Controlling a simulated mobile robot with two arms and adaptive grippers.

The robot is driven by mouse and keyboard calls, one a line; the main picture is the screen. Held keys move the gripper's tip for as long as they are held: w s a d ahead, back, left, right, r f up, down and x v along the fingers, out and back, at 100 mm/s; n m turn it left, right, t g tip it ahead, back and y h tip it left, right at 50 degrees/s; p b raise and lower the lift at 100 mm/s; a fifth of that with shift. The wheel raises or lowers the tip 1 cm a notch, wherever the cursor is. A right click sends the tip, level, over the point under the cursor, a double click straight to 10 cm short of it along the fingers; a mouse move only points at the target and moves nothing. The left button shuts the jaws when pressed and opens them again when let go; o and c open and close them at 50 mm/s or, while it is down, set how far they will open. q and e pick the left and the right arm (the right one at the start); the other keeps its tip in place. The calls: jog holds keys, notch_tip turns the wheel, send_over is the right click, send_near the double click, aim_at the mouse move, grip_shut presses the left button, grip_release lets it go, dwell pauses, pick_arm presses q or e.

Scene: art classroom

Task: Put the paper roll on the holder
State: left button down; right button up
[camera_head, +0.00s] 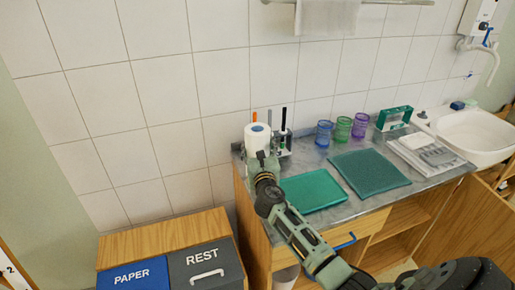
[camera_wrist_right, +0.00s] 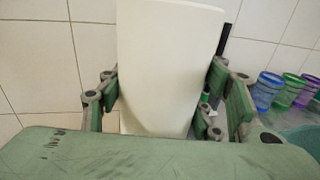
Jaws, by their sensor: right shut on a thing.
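The white paper roll (camera_head: 257,141) stands upright at the back left end of the counter, with a blue spot at the centre of its top. It fills the middle of the right wrist view (camera_wrist_right: 168,70). My right gripper (camera_head: 262,160) reaches it from the front. Its green fingers (camera_wrist_right: 165,95) are on either side of the roll and shut on it. The roll's lower end is hidden behind the gripper, so I cannot tell what it rests on. No separate holder can be made out. My left gripper is not in view.
A pen stand (camera_head: 284,138) is close to the right of the roll. Blue (camera_head: 324,134), green (camera_head: 342,130) and purple (camera_head: 360,126) cups stand along the wall. Green mats (camera_head: 313,190) cover the counter's front. A towel bar (camera_head: 395,2) with a white cloth (camera_head: 327,16) is above. Waste bins (camera_head: 170,255) stand left.

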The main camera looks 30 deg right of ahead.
jog(key=shift+f+b, duration=0.75)
jog(key=shift+f, duration=0.3)
jog(key=o, duration=1.3)
jog(key=o, duration=0.5)
jog(key=shift+c, duration=0.2)
jog(key=shift+r, duration=0.15)
